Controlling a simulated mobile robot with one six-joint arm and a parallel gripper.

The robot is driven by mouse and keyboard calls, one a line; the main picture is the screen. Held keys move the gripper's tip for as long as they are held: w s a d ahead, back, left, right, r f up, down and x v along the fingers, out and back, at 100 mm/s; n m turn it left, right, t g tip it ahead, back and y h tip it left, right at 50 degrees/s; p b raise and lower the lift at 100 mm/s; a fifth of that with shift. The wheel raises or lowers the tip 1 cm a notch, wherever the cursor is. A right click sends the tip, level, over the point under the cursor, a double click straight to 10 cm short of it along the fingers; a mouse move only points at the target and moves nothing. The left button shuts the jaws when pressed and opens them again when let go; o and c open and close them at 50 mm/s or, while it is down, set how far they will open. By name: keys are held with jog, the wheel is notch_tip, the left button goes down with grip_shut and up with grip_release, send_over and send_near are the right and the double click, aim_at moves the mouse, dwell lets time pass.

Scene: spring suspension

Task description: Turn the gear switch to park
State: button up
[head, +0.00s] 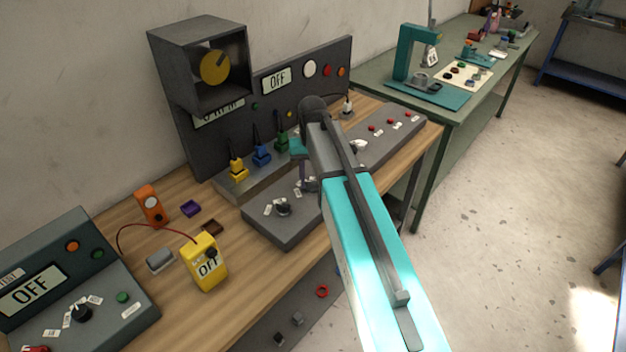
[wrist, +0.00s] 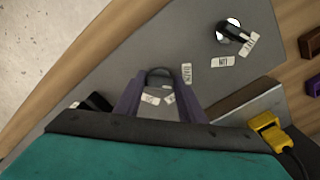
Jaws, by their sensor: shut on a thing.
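The gear switch (wrist: 159,74) is a dark rounded knob on the sloped grey console (wrist: 110,62). In the wrist view my gripper (wrist: 160,80) has its two purple-grey fingers on either side of the knob, shut on it. Small white labels (wrist: 187,74) lie around the knob; one to its right seems to read PARK, though it is turned and hard to read. In the head view my gripper (head: 304,172) is down at the console, and my arm hides the knob. Which label the knob points at cannot be told.
Another black knob (wrist: 232,33) with white labels is on the same console, also in the head view (head: 283,207). Yellow, blue and green plugs (head: 262,155) stand behind the console. A yellow meter (head: 206,262) stands on the wooden bench at the left.

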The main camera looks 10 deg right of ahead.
aim_at(312, 182)
jog(key=m, duration=0.4)
jog(key=shift+a+m, duration=0.15)
jog(key=shift+m, duration=0.15)
jog(key=m, duration=0.4)
jog(key=shift+w, duration=0.1)
jog(key=o, duration=1)
jog(key=shift+o, duration=0.2)
jog(key=shift+r+b, duration=0.15)
jog(key=shift+b, duration=0.15)
notch_tip(312, 182, up, 14)
jog(key=b, duration=0.3)
jog(key=shift+f, duration=0.25)
